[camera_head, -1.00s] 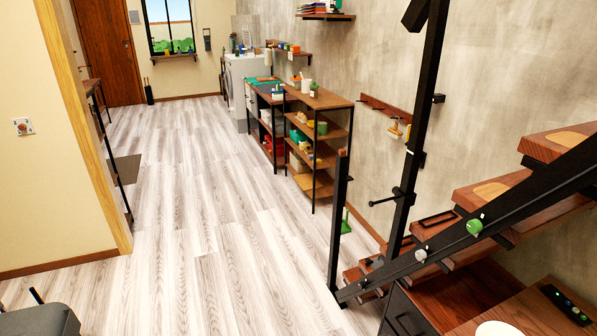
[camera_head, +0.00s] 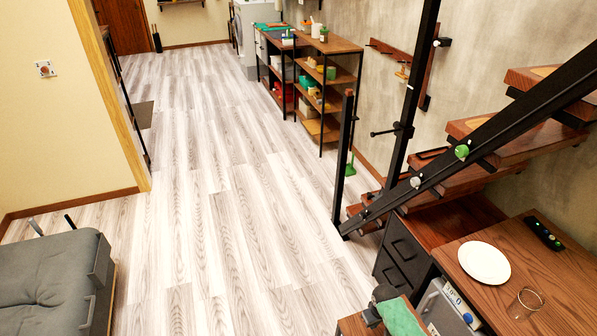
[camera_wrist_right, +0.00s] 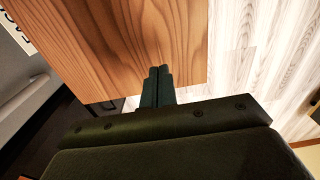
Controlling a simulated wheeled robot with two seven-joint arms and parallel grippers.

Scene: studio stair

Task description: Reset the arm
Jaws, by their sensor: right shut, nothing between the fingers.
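My right gripper (camera_head: 372,317) is at the bottom edge of the head view, small and partly cut off, close to a small wooden top (camera_head: 350,326). In the right wrist view its two dark fingers (camera_wrist_right: 157,86) are together with nothing between them. They point over a brown wooden surface (camera_wrist_right: 130,40) near its edge, with pale floor beyond. I cannot tell how far above the wood they are. My left gripper is not in view.
A wooden table (camera_head: 560,288) at the lower right holds a white plate (camera_head: 484,262), a glass (camera_head: 526,302) and a dark remote (camera_head: 544,234). The stair's black rail (camera_head: 480,140) rises beside it. A grey cushioned seat (camera_head: 45,275) stands at left. The middle floor (camera_head: 230,230) is clear.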

